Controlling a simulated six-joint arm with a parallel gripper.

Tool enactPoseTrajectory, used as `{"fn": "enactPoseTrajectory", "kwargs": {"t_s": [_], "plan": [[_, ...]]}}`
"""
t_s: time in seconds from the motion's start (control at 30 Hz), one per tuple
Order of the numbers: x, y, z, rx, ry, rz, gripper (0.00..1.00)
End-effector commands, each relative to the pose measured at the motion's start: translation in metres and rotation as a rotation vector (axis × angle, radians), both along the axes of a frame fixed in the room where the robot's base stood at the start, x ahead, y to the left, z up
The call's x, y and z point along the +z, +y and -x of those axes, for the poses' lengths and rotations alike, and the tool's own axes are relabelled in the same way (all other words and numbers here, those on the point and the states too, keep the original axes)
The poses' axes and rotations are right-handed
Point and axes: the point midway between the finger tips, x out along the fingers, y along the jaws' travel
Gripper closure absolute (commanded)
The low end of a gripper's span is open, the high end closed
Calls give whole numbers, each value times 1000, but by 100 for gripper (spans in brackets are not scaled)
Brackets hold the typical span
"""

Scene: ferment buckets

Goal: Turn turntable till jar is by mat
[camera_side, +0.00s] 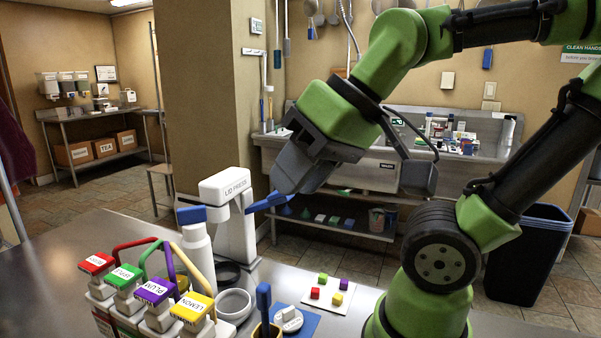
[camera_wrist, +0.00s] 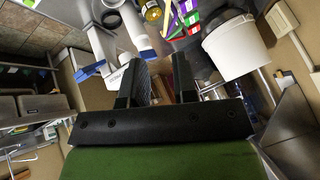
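My gripper (camera_side: 287,182) hangs above the bench, beside the blue lever of the white lid press (camera_side: 224,188). In the wrist view its two dark fingers (camera_wrist: 158,82) stand apart with an empty gap between them. I cannot tell whether a finger touches the lever. A small jar-like container with a yellow rim (camera_wrist: 152,11) shows at the top of the wrist view. A pale mat (camera_side: 343,294) with several coloured cubes lies on the bench, and a blue mat (camera_side: 305,324) lies in front of it. I cannot make out a turntable in either view.
Several bottles with coloured caps (camera_side: 153,291) and looped handles crowd the front left. A white round cup (camera_side: 234,306) sits near the press. A white bucket (camera_wrist: 238,48) shows in the wrist view.

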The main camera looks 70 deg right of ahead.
Motion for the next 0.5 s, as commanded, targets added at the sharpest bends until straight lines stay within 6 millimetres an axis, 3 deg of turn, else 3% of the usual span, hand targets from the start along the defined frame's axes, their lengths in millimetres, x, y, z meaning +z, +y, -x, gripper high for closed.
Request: {"fn": "enactPoseTrajectory", "kwargs": {"t_s": [0.4,0.5], "plan": [[-5,1,6,-24,-11,-22,73],[-9,-1,8,-53,-21,-27,94]]}}
